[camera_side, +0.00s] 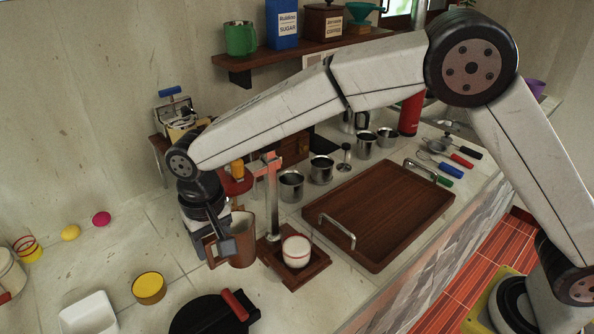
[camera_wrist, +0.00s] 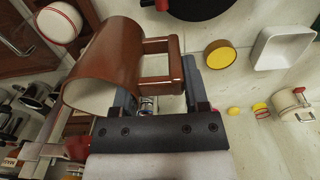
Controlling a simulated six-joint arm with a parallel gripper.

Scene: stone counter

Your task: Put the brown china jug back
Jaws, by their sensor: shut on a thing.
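The brown china jug (camera_side: 243,240) is in my gripper (camera_side: 222,240) in the side view, at the left end of the wooden stand. In the wrist view the jug (camera_wrist: 105,65) shows its wide open mouth facing the lower left. Its square handle (camera_wrist: 160,62) lies between the two fingers of my gripper (camera_wrist: 158,92), which is shut on it. The jug's far side is hidden. I cannot tell from these views whether its base touches the counter.
A wooden stand (camera_side: 273,258) with a red-rimmed white cup (camera_side: 296,251) is close right of the jug. A wooden tray (camera_side: 385,205) lies farther right. A black round pan (camera_side: 205,315), yellow bowl (camera_side: 149,288) and white dish (camera_side: 88,315) are in front and left. Bare counter lies left of the jug.

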